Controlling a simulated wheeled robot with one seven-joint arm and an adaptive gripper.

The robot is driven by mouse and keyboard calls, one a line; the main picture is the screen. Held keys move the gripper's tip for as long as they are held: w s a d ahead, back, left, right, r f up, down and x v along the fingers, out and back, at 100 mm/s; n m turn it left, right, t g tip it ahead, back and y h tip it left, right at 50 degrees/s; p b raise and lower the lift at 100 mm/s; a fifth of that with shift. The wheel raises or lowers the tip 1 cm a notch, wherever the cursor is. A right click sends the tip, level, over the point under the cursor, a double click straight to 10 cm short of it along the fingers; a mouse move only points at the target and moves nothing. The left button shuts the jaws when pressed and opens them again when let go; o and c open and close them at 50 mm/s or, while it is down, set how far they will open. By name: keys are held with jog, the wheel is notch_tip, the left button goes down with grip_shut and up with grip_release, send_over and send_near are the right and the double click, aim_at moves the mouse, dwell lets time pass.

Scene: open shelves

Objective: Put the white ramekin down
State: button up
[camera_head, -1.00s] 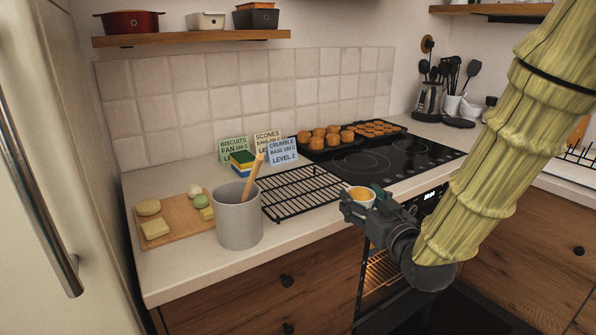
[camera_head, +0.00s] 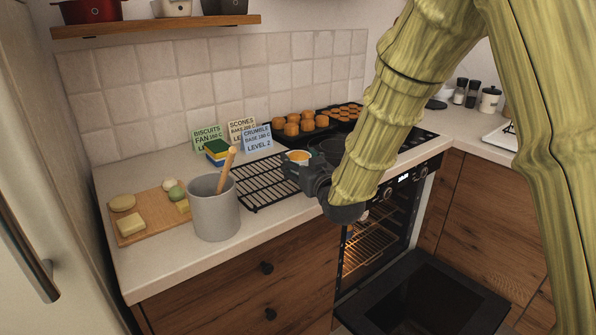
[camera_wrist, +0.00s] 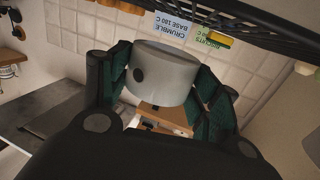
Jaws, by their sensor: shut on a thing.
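The white ramekin (camera_head: 299,156) has orange-brown contents and sits in my gripper (camera_head: 297,166), close to the right end of the black wire rack (camera_head: 250,190) on the counter. In the wrist view the scene is inverted; the ramekin (camera_wrist: 162,72) is clasped between the two green-padded fingers of my gripper (camera_wrist: 165,95). The rack's bars (camera_wrist: 250,25) cross the top of that view, apart from the ramekin in the picture. Its exact height above rack or counter cannot be told. My arm hides part of the hob.
A grey crock (camera_head: 214,210) with a wooden handle stands left of the rack. A cutting board (camera_head: 150,235) lies further left. Recipe cards (camera_head: 257,138) and a sponge stack stand behind. Trays of baked goods (camera_head: 300,125) sit on the hob. The oven door (camera_head: 420,300) hangs open.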

jog(key=shift+w+a, duration=0.35)
jog(key=shift+w, duration=0.25)
jog(key=shift+f, duration=1.75)
jog(key=shift+f, duration=0.15)
jog(key=o, duration=1.1)
jog(key=v, duration=1.2)
jog(key=shift+b, duration=0.4)
